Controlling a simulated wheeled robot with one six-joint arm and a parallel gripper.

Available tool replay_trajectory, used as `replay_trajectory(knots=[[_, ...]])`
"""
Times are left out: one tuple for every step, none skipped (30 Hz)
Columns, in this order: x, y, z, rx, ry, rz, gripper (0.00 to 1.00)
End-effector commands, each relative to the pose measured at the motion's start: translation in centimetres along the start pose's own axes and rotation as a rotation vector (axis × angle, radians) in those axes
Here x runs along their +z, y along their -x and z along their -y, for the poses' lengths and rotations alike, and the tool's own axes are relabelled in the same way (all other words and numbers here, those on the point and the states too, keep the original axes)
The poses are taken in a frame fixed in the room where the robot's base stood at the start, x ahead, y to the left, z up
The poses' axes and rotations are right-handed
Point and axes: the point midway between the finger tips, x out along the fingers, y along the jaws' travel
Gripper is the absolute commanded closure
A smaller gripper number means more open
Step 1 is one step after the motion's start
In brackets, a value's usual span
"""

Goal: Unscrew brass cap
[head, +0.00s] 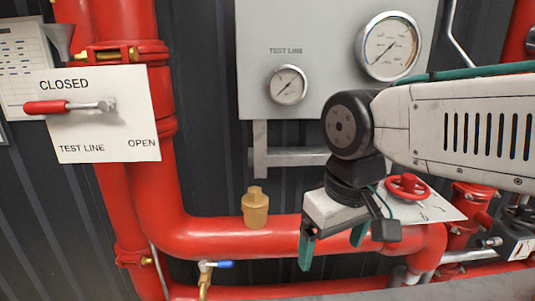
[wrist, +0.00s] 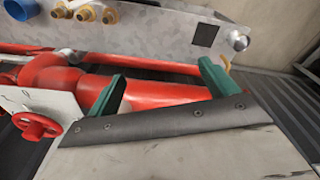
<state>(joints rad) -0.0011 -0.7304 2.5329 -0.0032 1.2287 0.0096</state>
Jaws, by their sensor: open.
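The brass cap (head: 255,210) stands upright on top of the horizontal red pipe (head: 225,238), left of centre in the head view. It has a narrower top and a wider round body. My gripper (head: 333,248) is to the right of the cap, apart from it, with its green fingers spread and pointing down near the same pipe. In the wrist view the open fingers (wrist: 160,84) show with red pipe beyond them and nothing held between them. I cannot make out the cap for certain in the wrist view.
A test line lever (head: 70,107) is on the left. Gauges (head: 287,85) sit on a grey panel above. A red handwheel (head: 407,187) is close to my wrist. A blue-handled valve (head: 215,265) is below the cap. Brass fittings (wrist: 85,13) show in the wrist view. The space above the cap looks clear.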

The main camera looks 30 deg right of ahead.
Motion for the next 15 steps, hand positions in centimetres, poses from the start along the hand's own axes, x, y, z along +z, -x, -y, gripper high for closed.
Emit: replay_trajectory(knots=[[-1.0,0.4,0.1,-0.001,-0.002,0.007,0.15],[-1.7,0.7,0.1,-0.001,-0.003,0.011,0.15],[-2.9,1.1,0.2,-0.002,-0.007,0.017,0.15],[-3.9,1.4,0.3,-0.002,-0.011,0.021,0.15],[-4.9,1.7,0.4,-0.002,-0.017,0.027,0.15],[-6.4,2.1,0.5,-0.002,-0.025,0.034,0.15],[-7.6,2.3,0.6,-0.002,-0.031,0.040,0.15],[-8.8,2.5,0.7,-0.002,-0.038,0.046,0.15],[-10.5,2.7,0.9,-0.002,-0.046,0.052,0.15],[-11.7,2.8,1.0,-0.001,-0.052,0.057,0.15],[-12.9,2.9,1.1,-0.001,-0.059,0.063,0.15],[-14.5,2.9,1.3,-0.001,-0.067,0.069,0.15],[-15.7,2.8,1.5,0.000,-0.072,0.075,0.15],[-16.8,2.7,1.7,0.000,-0.078,0.079,0.15],[-18.2,2.5,1.9,0.001,-0.085,0.085,0.15]])
